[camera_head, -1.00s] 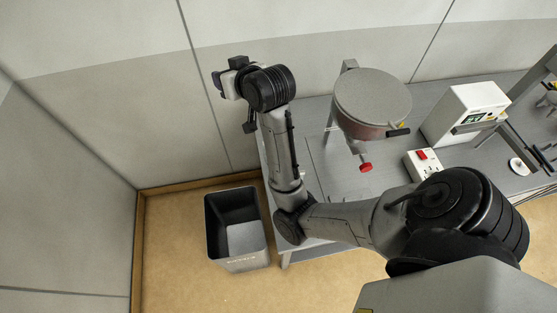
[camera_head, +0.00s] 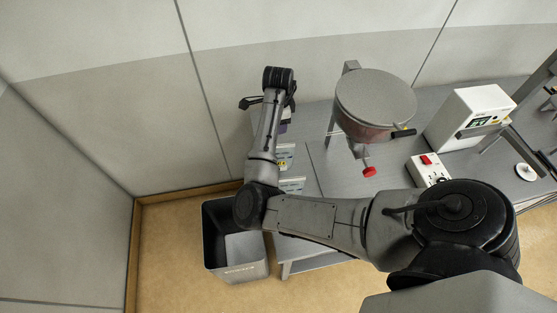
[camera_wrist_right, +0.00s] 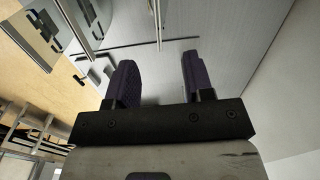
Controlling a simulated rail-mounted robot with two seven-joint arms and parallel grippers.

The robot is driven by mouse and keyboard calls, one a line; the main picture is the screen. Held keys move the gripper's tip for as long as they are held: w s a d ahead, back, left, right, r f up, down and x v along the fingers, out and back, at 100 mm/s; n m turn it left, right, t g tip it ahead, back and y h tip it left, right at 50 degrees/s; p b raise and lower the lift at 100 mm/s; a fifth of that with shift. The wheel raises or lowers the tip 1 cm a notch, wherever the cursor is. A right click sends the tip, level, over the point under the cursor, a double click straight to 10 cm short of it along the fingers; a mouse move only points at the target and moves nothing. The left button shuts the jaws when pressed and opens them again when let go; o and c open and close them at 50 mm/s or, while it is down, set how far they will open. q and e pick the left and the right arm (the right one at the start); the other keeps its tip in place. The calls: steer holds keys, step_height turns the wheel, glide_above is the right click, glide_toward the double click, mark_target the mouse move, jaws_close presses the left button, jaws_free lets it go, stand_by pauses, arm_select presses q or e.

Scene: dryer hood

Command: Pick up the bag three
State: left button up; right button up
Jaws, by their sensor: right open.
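Two pale, flat packets with labels, which look like bags, lie on the left end of the grey table in the head view. The upper bag (camera_head: 287,153) shows a small yellow mark; the lower bag (camera_head: 293,185) is partly behind my right forearm. I cannot read which is bag three. My right gripper (camera_head: 285,121) is mostly hidden behind its wrist, just above the upper bag in the picture. In the right wrist view its two dark purple fingers (camera_wrist_right: 157,66) are apart, with nothing between them. My left gripper is not in view.
A round hopper (camera_head: 375,98) with a red knob stands right of the bags. A white machine (camera_head: 470,115) and a red-switched box (camera_head: 428,168) are farther right. A black bin (camera_head: 238,272) stands on the floor at the table's left end. The wall is close behind.

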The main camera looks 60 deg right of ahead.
steer(key=shift+m, duration=0.7)
step_height(320, 180, down, 8)
steer(key=shift+f, duration=0.25)
steer(key=shift+a+f+p, duration=0.1)
steer(key=shift+f+p, duration=0.3)
steer(key=shift+p, duration=0.05)
step_height(320, 180, down, 3)
steer(key=shift+a+f+p, duration=0.15)
steer(key=shift+p, duration=0.15)
steer(key=shift+f, duration=0.6)
steer(key=shift+f, duration=0.2)
steer(key=shift+c, duration=0.3)
